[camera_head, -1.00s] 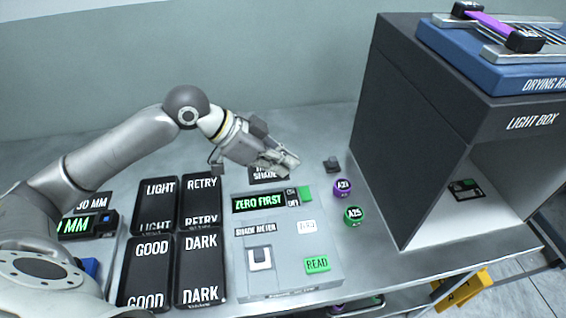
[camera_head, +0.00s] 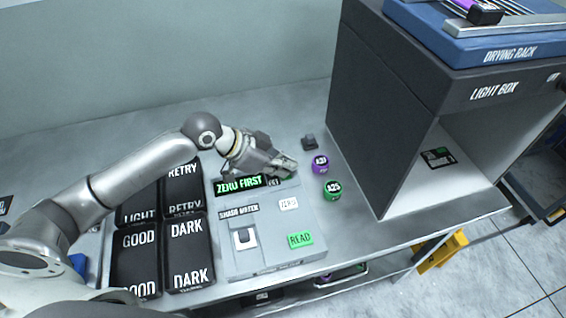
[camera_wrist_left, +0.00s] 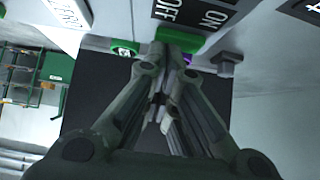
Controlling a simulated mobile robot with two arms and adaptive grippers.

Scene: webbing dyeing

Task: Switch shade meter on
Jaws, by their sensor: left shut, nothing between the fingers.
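The grey shade meter (camera_head: 268,238) lies on the bench, its display (camera_head: 239,185) lit with green "ZERO FIRST". It has a white ZERO button (camera_head: 288,204) and a green READ button (camera_head: 300,240). My left gripper (camera_head: 290,168) is shut and empty over the meter's back right corner, hiding the switch in the head view. In the left wrist view, the shut fingertips (camera_wrist_left: 180,48) are at the green switch (camera_wrist_left: 172,34) beside the ON/OFF label (camera_wrist_left: 192,12); whether they touch it I cannot tell. My right gripper is not in view.
Black labelled trays (camera_head: 186,250) stand left of the meter. A purple-topped pot (camera_head: 320,164), a green-topped pot (camera_head: 332,189) and a small dark block (camera_head: 309,142) stand to its right. The light box (camera_head: 355,125) rises beyond them, with the blue drying rack (camera_head: 470,45) on top.

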